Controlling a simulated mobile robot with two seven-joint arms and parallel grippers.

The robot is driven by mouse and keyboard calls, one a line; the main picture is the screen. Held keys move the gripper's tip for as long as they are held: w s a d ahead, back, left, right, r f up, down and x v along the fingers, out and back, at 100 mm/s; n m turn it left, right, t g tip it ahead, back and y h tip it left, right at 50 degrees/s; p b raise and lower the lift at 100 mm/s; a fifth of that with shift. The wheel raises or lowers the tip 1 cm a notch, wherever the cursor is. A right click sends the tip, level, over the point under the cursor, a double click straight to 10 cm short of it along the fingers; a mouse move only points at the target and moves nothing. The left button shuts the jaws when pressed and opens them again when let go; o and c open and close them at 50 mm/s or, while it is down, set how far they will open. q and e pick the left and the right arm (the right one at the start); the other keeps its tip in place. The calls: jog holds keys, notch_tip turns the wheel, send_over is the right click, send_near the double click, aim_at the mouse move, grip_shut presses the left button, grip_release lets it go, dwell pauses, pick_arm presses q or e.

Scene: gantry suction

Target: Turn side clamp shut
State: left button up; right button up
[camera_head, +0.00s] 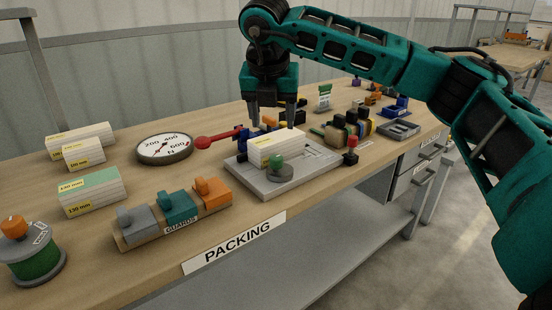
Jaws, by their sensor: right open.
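The side clamp has a blue body (243,139) and a red lever with a round red knob (202,143). The lever points left, out over the table towards the dial. The clamp stands at the back left of a grey fixture plate (258,185), which bears a white block with a yellow label (282,147) and a green knob (277,168) in front. My right gripper (272,116) points down with its fingers apart, above and behind the white block and right of the lever. It appears empty; what lies directly behind its fingers is partly hidden. My left gripper is out of view.
A round force dial (165,149) lies left of the lever. A guards rack (172,223), labelled blocks (93,193) and a green spool (36,258) stand at the front left. A red button (350,158) and coloured parts (348,128) crowd the right side.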

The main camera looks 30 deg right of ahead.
aim_at(276, 158)
jog(key=b+x, duration=0.1)
jog(key=x, duration=1.1)
jog(key=shift+w+d+f, duration=0.1)
jog(key=shift+d+f, duration=0.1)
jog(key=shift+f, duration=0.1)
jog(key=shift+c, duration=0.2)
jog(key=c, duration=1)
